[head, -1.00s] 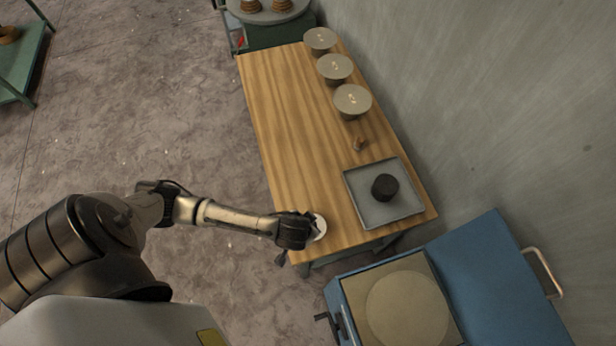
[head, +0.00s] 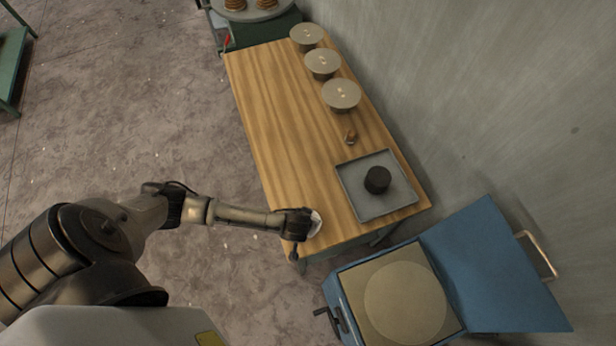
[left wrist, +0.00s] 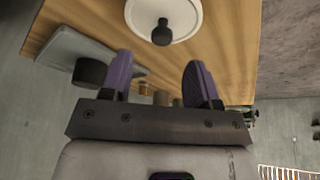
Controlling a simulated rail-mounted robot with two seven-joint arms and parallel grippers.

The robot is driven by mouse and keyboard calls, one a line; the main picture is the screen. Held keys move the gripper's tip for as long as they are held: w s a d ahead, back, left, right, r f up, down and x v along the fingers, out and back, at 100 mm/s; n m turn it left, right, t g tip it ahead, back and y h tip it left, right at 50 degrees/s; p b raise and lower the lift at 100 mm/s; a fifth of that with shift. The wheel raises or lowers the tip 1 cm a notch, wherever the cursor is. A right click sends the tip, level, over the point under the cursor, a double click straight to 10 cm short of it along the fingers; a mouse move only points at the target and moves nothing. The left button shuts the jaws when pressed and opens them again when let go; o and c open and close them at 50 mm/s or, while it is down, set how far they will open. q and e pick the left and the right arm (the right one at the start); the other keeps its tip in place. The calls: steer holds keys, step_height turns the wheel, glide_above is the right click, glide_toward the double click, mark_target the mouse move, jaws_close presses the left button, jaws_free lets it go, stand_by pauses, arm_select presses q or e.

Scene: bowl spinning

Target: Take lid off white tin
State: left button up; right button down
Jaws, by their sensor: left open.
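The white tin (head: 316,222) stands near the wooden table's left front edge in the head view, partly hidden behind my left gripper (head: 296,226). In the left wrist view its round white lid (left wrist: 187,17) shows at the top, with a dark knob (left wrist: 162,33) standing up from it. The lid looks seated on the tin, though the tin's body is hidden. My left gripper (left wrist: 157,70) is open, with two purple finger pads apart and nothing between them. The knob is beyond the fingertips, not between them. My right gripper is not in view.
A grey tray (head: 362,206) holding a dark round block (head: 377,180) lies right of the tin. Several round, pale-topped containers (head: 341,95) line the table's wall side, with a small brown object (head: 351,137) nearby. A blue machine (head: 490,270) stands at the front right. The table's left half is clear.

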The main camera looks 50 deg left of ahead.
arm_select(q)
steer(key=shift+x, duration=2.6)
steer(key=shift+s, duration=0.15)
steer(key=c, duration=1)
